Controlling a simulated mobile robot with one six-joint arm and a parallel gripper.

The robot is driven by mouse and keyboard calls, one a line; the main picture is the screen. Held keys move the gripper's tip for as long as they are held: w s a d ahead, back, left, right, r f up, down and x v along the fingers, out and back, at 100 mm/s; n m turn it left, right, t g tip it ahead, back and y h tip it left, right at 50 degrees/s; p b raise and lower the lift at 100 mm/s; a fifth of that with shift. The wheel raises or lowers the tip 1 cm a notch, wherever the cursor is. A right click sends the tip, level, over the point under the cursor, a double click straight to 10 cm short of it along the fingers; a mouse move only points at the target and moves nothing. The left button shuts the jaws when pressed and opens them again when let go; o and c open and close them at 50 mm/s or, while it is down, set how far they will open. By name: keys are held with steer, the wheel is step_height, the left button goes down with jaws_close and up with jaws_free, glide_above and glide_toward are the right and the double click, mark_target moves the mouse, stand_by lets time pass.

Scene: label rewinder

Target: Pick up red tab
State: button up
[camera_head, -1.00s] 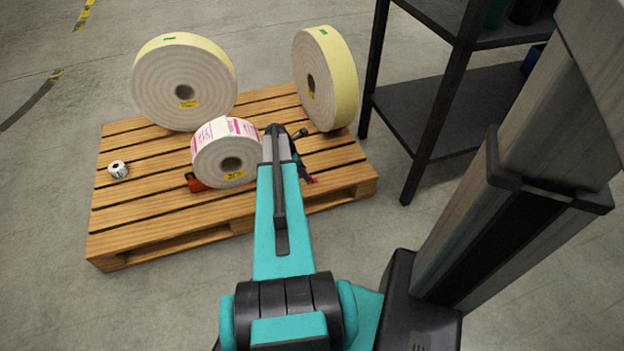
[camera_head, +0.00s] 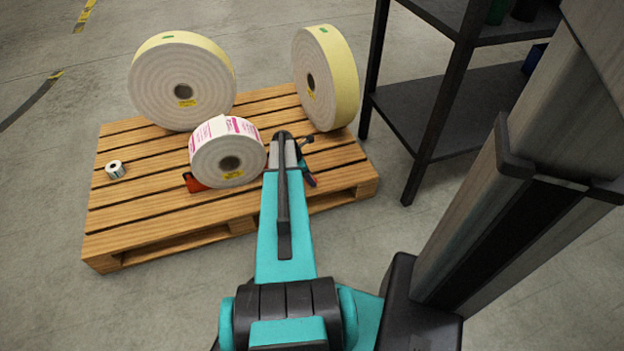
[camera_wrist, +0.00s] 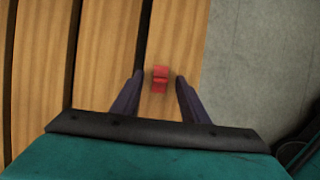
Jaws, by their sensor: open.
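The red tab (camera_wrist: 159,85) is a small red piece lying on a pallet slat near the pallet's edge in the wrist view. My gripper (camera_wrist: 160,77) is open, with one dark finger on each side of the tab. There is a gap between each finger and the tab, and nothing is held. The height of the fingertips above the slat is hard to judge. In the head view my arm covers most of the gripper, and I cannot make out the tab clearly there.
The wooden pallet (camera_head: 142,212) carries a white label roll (camera_head: 214,160), two large yellow-edged rolls (camera_head: 160,90) (camera_head: 345,85) and a tiny roll (camera_head: 115,169). An orange-red piece (camera_head: 193,183) sits beside the label roll. A dark shelf rack (camera_head: 425,110) stands right of the pallet.

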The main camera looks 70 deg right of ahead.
steer(key=shift+c, duration=0.2)
jaws_close()
steer(key=shift+r, duration=0.1)
steer(key=shift+r+p, duration=0.35)
steer(key=shift+r, duration=0.15)
steer(key=r, duration=0.1)
steer(key=r+p, duration=0.1)
steer(key=shift+a+r, duration=0.2)
steer(key=shift+r, duration=0.2)
steer(key=w+a+r+p, duration=0.1)
steer(key=a+p, duration=0.2)
steer(key=a, duration=1.2)
steer(key=shift+w+a+p, duration=0.25)
steer(key=shift+w+p, duration=0.05)
steer(key=shift+p, duration=0.1)
